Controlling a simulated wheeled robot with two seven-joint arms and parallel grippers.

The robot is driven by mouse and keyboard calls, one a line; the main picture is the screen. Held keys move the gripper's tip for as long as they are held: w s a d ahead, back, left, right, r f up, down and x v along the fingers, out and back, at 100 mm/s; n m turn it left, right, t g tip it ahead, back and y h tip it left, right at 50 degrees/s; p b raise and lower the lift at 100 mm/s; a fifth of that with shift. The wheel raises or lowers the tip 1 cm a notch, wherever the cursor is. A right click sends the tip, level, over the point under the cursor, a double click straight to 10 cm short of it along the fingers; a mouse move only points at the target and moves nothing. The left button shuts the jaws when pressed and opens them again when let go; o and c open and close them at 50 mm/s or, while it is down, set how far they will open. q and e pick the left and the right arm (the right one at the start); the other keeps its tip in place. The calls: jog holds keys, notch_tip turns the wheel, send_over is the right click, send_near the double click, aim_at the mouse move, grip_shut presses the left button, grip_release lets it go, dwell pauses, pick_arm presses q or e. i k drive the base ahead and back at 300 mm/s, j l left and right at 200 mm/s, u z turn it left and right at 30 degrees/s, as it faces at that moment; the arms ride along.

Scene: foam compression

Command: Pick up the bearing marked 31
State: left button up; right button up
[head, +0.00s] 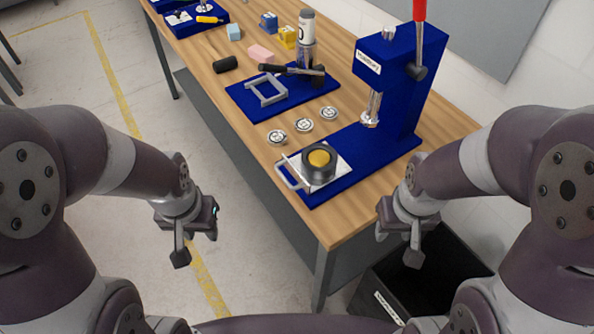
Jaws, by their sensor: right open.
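Three small round silver bearings lie in a slanting row on the wooden table: a left one (277,137), a middle one (303,126) and a right one (329,114). Their dark top markings are too small to read, so I cannot tell which is marked 31. My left gripper (196,246) is open and empty, off the table to the left, above the floor. My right gripper (399,246) is open and empty, beyond the table's near edge, by the black bin. Both are well apart from the bearings.
A blue arbor press (396,85) with a red-handled lever stands right of the bearings. On its base, a white plate (291,165) holds a dark ring with a yellow centre (319,159). A blue mat (250,105) with a grey frame lies behind. A black bin (445,262) stands below.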

aim_at(302, 125)
jog(key=j+z, duration=0.1)
jog(key=z, duration=0.25)
jog(key=i+j+z, duration=0.1)
jog(key=z, duration=0.25)
jog(key=j+z, duration=0.1)
jog(key=z, duration=0.25)
jog(key=i+j+z, duration=0.25)
jog(key=j, duration=0.4)
jog(key=j+z, duration=0.25)
jog(key=j, duration=0.4)
jog(key=i+j+z, duration=0.25)
jog(key=j, duration=0.45)
jog(key=k, duration=0.1)
